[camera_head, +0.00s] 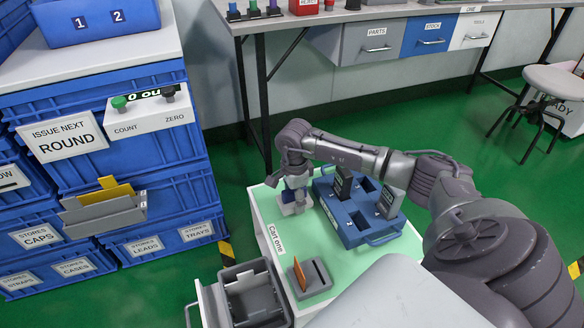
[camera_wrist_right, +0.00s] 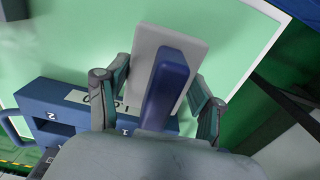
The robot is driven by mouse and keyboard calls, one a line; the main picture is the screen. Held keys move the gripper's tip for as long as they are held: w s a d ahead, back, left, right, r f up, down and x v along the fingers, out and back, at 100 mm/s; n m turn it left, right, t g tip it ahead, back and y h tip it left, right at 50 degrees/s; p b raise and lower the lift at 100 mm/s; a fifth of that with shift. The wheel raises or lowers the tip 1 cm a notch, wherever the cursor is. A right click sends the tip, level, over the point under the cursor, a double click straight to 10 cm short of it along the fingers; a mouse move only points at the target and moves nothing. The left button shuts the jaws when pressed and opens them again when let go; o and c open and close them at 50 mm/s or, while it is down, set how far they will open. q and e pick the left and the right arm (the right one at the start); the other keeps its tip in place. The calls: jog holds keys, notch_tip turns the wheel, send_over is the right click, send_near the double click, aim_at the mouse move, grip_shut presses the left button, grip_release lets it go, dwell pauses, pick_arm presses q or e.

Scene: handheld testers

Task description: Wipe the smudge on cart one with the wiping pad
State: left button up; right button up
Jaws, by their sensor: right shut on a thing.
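My right gripper (camera_head: 295,186) points down over the far left part of cart one (camera_head: 264,203), which has a pale green top and a "Cart one" label. The gripper is shut on the blue handle (camera_wrist_right: 168,88) of the wiping pad (camera_wrist_right: 172,38). The pad's pale base also shows in the head view (camera_head: 294,209), low over the top or on it; I cannot tell whether it touches. I see no smudge on the green surface in view; the pad, gripper and arm hide parts of it. My left gripper is not in view.
A blue tray (camera_head: 352,238) with dark handheld devices stands on the cart right of the pad. A grey holder (camera_head: 318,283) with an orange card sits near the front. A drawer (camera_head: 252,297) stands open. Blue crates (camera_head: 158,195) rise at left; a bench (camera_head: 350,14) stands behind.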

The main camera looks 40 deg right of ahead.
notch_tip(320, 180, up, 3)
jog(key=shift+w+f+p, duration=0.1)
jog(key=shift+f+p, duration=0.1)
jog(key=shift+p, duration=0.65)
jog(key=shift+r+p, duration=0.75)
jog(key=shift+r, duration=0.3)
